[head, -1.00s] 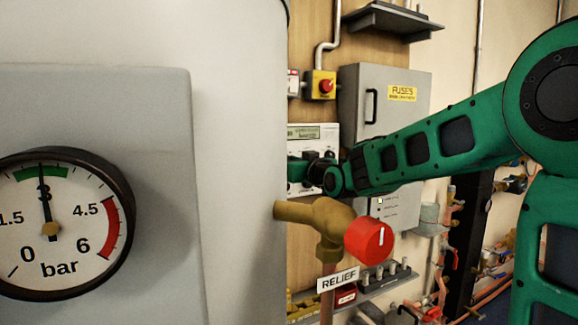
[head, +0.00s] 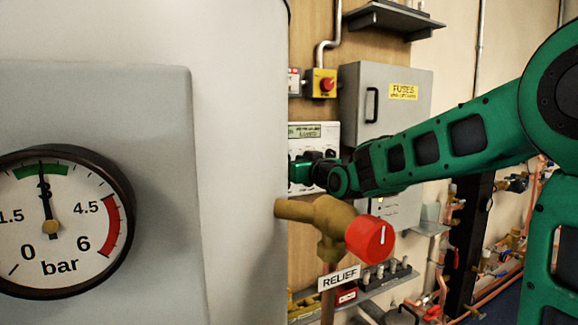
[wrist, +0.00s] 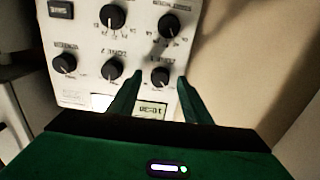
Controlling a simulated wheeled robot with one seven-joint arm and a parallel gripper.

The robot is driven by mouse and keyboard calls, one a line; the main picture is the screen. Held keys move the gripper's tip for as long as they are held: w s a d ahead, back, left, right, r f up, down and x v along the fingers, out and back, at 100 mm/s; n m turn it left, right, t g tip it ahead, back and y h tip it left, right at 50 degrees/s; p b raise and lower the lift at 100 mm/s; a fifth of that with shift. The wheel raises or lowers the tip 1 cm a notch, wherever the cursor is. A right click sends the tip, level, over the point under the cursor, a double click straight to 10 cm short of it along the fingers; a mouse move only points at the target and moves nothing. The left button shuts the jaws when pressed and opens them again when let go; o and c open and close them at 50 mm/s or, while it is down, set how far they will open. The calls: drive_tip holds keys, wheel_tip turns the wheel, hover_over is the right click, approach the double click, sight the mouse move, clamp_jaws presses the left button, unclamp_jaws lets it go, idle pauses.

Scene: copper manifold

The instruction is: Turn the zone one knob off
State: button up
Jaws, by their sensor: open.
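The white control panel (head: 328,133) with a small display hangs on the wooden board; my gripper (head: 299,171) is in front of it. In the wrist view the panel (wrist: 85,85) appears upside down with several black knobs. One knob (wrist: 160,76) lies between my two open green fingertips (wrist: 160,78). Its label is blurred, though it looks like a zone label, possibly zone one. I cannot tell whether the fingers touch the knob. Another similar knob (wrist: 112,68) sits just left of the left finger.
A brass relief valve with a red knob (head: 370,239) sticks out below my forearm. A grey fuse box (head: 410,120) is behind my arm.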

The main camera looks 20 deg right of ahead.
drive_tip(key=s+d, duration=0.2)
drive_tip(key=s, duration=0.7)
drive_tip(key=shift+f, duration=0.15)
drive_tip(key=s+d+f+m+g+h, duration=0.2)
drive_tip(key=s+d+f+g, duration=0.3)
drive_tip(key=f, duration=0.4)
drive_tip(key=s+d+f+m+g+h, duration=0.2)
drive_tip(key=s+d+f+g, duration=0.1)
drive_tip(key=s+d+f, duration=0.55)
drive_tip(key=s+d+f+m+g, duration=0.1)
drive_tip(key=s+f+g, duration=0.4)
drive_tip(key=s, duration=0.8)
drive_tip(key=s+d+f+m+g, duration=0.1)
drive_tip(key=s+f+m+g, duration=0.2)
drive_tip(key=s, duration=1)
wheel_tip(320, 180, down, 3)
drive_tip(key=shift+s+f+m+g+y, duration=0.1)
drive_tip(key=shift+s+m+g+y, duration=0.25)
drive_tip(key=shift+g, duration=0.55)
